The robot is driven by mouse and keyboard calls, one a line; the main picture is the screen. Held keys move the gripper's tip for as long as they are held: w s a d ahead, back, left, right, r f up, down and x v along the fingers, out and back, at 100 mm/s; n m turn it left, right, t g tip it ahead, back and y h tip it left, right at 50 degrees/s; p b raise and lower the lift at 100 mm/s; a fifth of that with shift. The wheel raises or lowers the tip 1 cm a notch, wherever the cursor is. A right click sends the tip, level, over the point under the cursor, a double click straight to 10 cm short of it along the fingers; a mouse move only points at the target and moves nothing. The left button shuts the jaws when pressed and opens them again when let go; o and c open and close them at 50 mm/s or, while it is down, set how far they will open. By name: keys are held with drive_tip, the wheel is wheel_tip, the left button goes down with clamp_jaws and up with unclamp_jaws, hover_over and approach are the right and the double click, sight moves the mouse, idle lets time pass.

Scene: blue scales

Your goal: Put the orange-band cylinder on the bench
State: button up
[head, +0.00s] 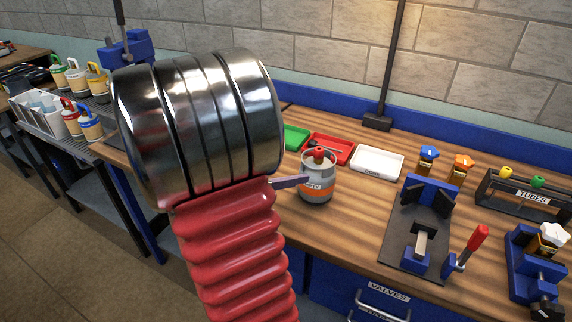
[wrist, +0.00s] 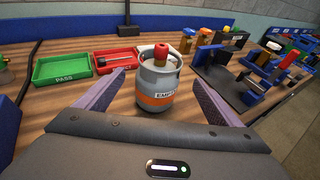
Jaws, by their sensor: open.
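The orange-band cylinder (head: 318,179) is a small grey gas cylinder with a red top and an orange band. My gripper (wrist: 155,92) is open, with one finger on each side of the cylinder and gaps visible between. In the head view my arm hides most of the gripper; only one finger (head: 290,181) shows at the cylinder's left.
Behind the cylinder are a green tray (wrist: 62,83), a red tray (head: 345,151) and a white tray (head: 377,161). A blue clamp fixture (head: 405,245) stands to the right. Several other cylinders stand on a rack at left (head: 78,101). Bench is clear in front of the cylinder.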

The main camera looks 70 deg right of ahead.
idle(0.3)
drive_tip(key=w+a+r+m+t+y, duration=0.1)
drive_tip(key=w+a+m+t+y, duration=0.2)
drive_tip(key=a, duration=1.2)
drive_tip(key=w+a+r+m+t+y, duration=0.1)
drive_tip(key=w+a+m+t+y, duration=0.3)
drive_tip(key=a, duration=1.1)
drive_tip(key=w+a+r+m+t+y, duration=0.1)
drive_tip(key=w+a+m+t+y, duration=0.3)
drive_tip(key=a, duration=1.1)
drive_tip(key=t+y, duration=0.1)
drive_tip(key=t, duration=0.2)
drive_tip(key=shift+r, duration=0.15)
drive_tip(key=shift+d, duration=0.1)
